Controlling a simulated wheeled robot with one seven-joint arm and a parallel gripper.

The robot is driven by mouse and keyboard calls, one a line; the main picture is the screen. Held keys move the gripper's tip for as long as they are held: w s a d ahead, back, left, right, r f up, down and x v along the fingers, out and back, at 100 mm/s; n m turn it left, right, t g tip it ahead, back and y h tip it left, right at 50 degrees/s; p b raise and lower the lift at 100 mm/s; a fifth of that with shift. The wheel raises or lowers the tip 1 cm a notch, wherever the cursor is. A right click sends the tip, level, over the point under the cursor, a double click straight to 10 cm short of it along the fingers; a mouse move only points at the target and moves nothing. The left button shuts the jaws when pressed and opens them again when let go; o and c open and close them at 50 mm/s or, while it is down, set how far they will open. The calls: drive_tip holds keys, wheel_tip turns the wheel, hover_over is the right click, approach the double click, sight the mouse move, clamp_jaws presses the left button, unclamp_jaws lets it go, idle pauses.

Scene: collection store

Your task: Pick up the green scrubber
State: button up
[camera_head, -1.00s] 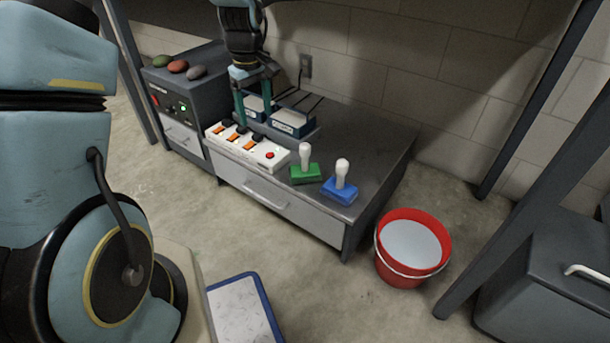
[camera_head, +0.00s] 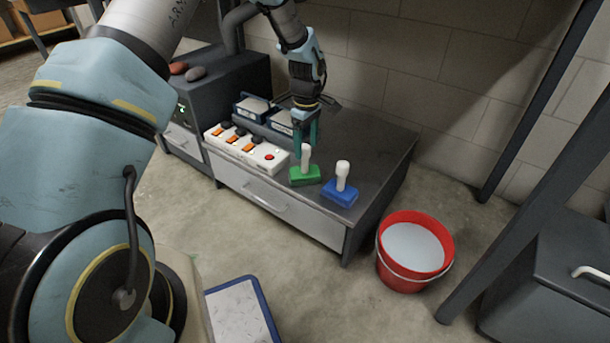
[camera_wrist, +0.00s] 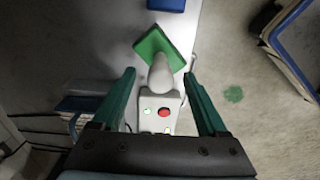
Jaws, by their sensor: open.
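The green scrubber (camera_head: 305,174) stands upright on the low cabinet top, a green block with a white knobbed handle. In the wrist view the green scrubber (camera_wrist: 163,44) lies ahead of the fingertips, its handle pointing toward the camera between the lines of the two fingers. My gripper (camera_head: 306,140) is open above and around the top of the handle in the head view; whether it touches the handle I cannot tell. The wrist view shows my gripper (camera_wrist: 160,78) with its teal fingers wide apart and nothing held.
A blue scrubber (camera_head: 341,189) stands just right of the green one. A white switch panel (camera_head: 245,148) and blue-edged boxes (camera_head: 252,109) are to the left. A red bucket (camera_head: 414,249) stands on the floor. A blue-rimmed tray (camera_head: 262,290) lies in front.

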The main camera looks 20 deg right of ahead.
sight(305, 156)
drive_tip(key=f+b, duration=0.1)
drive_tip(key=f, duration=0.1)
drive_tip(key=f+b, duration=0.1)
drive_tip(key=f, duration=0.1)
drive_tip(key=shift+w+a+f, duration=0.15)
drive_tip(key=shift+w+f, duration=0.05)
drive_tip(key=shift+f, duration=0.15)
drive_tip(key=shift+c, duration=0.3)
clamp_jaws()
drive_tip(key=shift+r, duration=0.1)
idle(0.6)
